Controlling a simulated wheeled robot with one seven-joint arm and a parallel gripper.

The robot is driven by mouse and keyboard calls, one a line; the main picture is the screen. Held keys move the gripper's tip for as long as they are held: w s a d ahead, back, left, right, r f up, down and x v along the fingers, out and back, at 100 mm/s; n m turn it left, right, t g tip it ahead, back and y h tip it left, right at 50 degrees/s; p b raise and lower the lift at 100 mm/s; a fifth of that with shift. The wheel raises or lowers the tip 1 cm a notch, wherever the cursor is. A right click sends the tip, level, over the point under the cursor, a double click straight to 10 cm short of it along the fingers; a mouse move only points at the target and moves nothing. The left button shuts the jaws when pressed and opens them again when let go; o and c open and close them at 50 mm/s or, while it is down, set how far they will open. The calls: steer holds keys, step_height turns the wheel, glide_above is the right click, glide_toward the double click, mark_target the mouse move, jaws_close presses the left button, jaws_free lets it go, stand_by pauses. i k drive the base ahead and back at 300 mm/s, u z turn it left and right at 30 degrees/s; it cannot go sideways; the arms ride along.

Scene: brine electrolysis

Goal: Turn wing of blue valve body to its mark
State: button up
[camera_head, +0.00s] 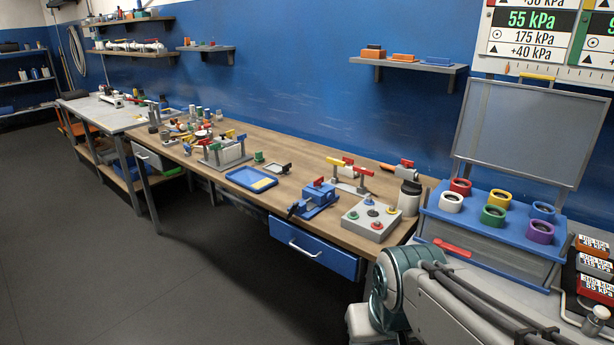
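A blue metal body (320,197), which looks like the blue valve body or a vise-like holder, stands on the front part of the wooden bench (300,218). A small red piece (319,182) sits on top of it and may be the wing. A dark handle-like part sticks out at its lower left. The mark and the exact angle of the wing are too small to make out. My arm crosses the lower right of the picture, but my gripper is out of view.
A grey box with coloured knobs (371,217) stands right of the blue body, with a pale jar (409,196) beyond. A blue tray (241,178) lies to the left. A blue stand with coloured rings (487,236) is at right. Floor (180,270) before the bench is clear.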

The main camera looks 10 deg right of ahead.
mark_target(317, 182)
steer(key=u, duration=0.7)
steer(key=i, duration=0.8)
steer(key=u, duration=0.45)
steer(key=i, duration=0.7)
steer(key=z, duration=0.9)
steer(key=i, duration=0.55)
steer(key=z, duration=0.6)
